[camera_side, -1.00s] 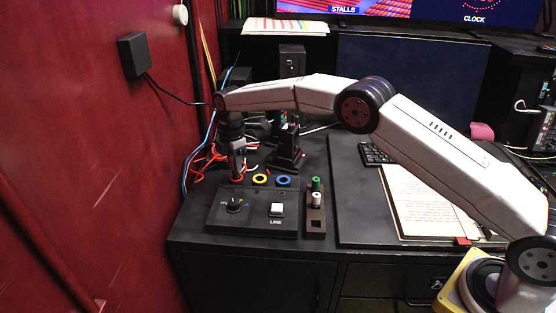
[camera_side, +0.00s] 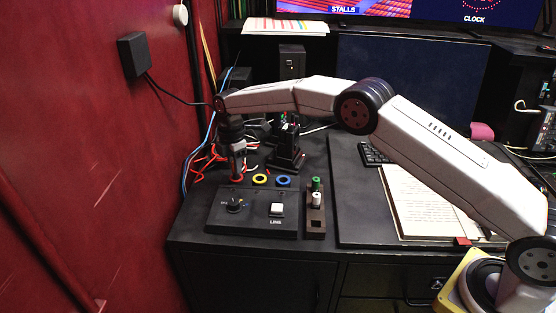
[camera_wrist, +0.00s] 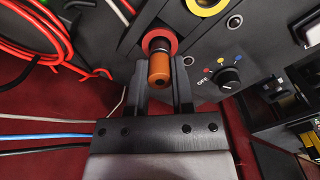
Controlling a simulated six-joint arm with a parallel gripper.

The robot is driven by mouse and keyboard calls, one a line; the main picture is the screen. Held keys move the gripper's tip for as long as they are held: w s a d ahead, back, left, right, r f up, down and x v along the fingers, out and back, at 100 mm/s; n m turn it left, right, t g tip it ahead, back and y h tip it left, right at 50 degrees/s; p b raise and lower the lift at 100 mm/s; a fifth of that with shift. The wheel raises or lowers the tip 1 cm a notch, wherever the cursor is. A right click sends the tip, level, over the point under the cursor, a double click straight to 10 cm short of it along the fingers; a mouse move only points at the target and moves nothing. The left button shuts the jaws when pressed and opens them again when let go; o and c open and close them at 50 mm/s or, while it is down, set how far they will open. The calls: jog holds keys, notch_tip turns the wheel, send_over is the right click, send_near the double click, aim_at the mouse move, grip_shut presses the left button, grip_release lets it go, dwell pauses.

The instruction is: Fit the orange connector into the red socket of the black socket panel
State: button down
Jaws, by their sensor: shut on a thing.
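My gripper (camera_side: 237,176) points down at the back left of the black socket panel (camera_side: 256,222). In the wrist view my gripper (camera_wrist: 162,72) is shut on the orange connector (camera_wrist: 159,72), with a finger on each side of it. The connector's grey metal end lies within the outline of the red socket (camera_wrist: 149,36), lined up with it. How deep the end sits in the socket cannot be told.
A yellow socket (camera_side: 260,180) and a blue socket (camera_side: 284,181) sit right of the gripper. The panel carries a dial (camera_side: 234,205) and a white button (camera_side: 277,209). A rack (camera_side: 316,224) with green and white connectors stands to the right. Red cables (camera_side: 203,160) lie behind left.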

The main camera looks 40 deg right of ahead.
jog(key=shift+f, duration=0.5)
dwell(0.5)
jog(key=shift+c, duration=1.2)
grip_release()
jog(key=shift+r, duration=0.1)
jog(key=shift+r, duration=3.45)
jog(key=shift+s+d, duration=0.1)
